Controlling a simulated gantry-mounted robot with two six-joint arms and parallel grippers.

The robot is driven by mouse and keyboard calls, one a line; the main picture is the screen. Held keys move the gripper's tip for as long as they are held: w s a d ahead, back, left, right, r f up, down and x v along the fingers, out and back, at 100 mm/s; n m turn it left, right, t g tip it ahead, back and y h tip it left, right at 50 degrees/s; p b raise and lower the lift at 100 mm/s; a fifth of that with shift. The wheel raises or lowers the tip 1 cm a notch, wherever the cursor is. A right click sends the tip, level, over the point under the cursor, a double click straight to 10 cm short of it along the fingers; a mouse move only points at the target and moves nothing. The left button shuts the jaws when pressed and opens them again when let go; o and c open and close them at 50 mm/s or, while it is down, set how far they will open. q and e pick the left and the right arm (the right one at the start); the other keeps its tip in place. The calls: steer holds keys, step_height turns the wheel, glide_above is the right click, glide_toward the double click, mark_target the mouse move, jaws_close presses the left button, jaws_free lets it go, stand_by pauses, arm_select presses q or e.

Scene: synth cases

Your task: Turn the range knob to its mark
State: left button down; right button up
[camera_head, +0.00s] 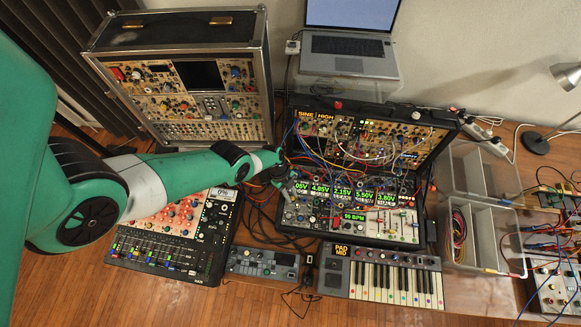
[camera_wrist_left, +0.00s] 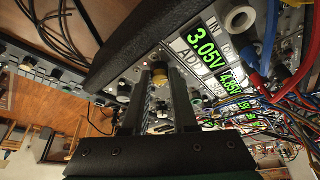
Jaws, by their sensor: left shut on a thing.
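The modular synth case (camera_head: 350,222) stands open on the wooden table in the head view, its panel full of knobs, cables and green voltage displays. My left gripper (camera_head: 281,174) reaches in from the left to the left edge of this panel. In the left wrist view, the two dark fingers of my left gripper (camera_wrist_left: 160,76) are closed around a small knob (camera_wrist_left: 159,71), which I take to be the range knob. It sits beside the 3.05V display (camera_wrist_left: 208,38). The fingers hide most of the knob, and I cannot make out its mark. My right gripper is not in view.
Patch cables (camera_head: 335,150) hang over the case close to my left gripper. A tall synth case (camera_head: 190,85) stands behind my left arm. A mixer (camera_head: 175,235), a small keyboard (camera_head: 388,277), a laptop (camera_head: 349,45) and clear bins (camera_head: 480,235) crowd the table.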

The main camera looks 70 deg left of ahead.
arm_select(q)
steer(key=shift+m+g+b, duration=0.3)
steer(key=shift+m+b, duration=0.15)
steer(key=shift+m, duration=0.35)
steer(key=c, duration=0.7)
jaws_free()
